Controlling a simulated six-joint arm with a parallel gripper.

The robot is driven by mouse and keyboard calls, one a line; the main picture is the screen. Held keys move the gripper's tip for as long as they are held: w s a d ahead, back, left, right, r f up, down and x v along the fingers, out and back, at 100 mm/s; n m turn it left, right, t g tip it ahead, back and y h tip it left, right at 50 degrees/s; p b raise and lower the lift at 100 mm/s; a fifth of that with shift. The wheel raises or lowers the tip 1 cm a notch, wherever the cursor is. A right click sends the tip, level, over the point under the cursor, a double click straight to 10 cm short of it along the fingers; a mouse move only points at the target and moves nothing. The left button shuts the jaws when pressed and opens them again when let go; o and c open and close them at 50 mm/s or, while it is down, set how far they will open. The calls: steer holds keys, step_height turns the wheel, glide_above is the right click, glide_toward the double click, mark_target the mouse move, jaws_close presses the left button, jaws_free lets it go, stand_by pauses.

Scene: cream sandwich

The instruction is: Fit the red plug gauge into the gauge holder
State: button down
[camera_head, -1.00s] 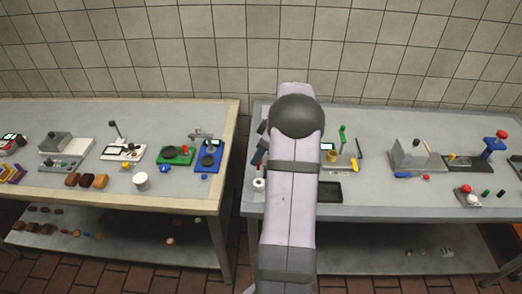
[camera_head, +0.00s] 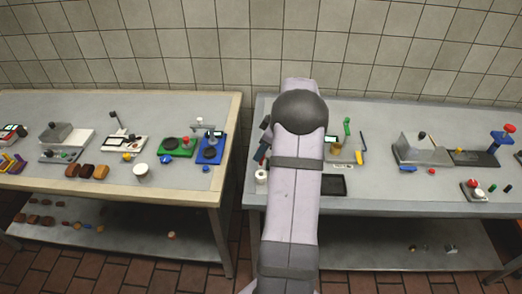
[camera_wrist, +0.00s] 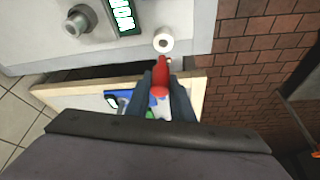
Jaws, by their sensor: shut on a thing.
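The red plug gauge (camera_wrist: 161,77) is held between the two dark fingers of my gripper (camera_wrist: 160,84) in the wrist view. Its far end points toward a short white cylinder with a dark round hole (camera_wrist: 163,41), which looks like the gauge holder. The cylinder stands upright near the table's front edge and also shows in the head view (camera_head: 261,176). The plug's tip looks close to the cylinder's near side in the picture; I cannot tell its height or whether they touch. In the head view my arm hides most of the gripper.
A black tray (camera_head: 333,186) lies right of my arm. The left table (camera_head: 226,150) stands across a narrow gap. Further right are a grey block (camera_head: 420,148) and several small items.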

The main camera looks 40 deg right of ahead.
steer(key=shift+f+b, duration=1.35)
steer(key=shift+f, duration=0.45)
steer(key=shift+b, duration=0.7)
stand_by(0.8)
steer(key=shift+f+b, duration=1.85)
steer(key=shift+f, duration=0.2)
steer(key=c, duration=1.5)
jaws_free()
steer(key=shift+o, duration=0.2)
steer(key=b+v, duration=0.2)
steer(key=v, duration=0.5)
steer(key=shift+r, duration=0.15)
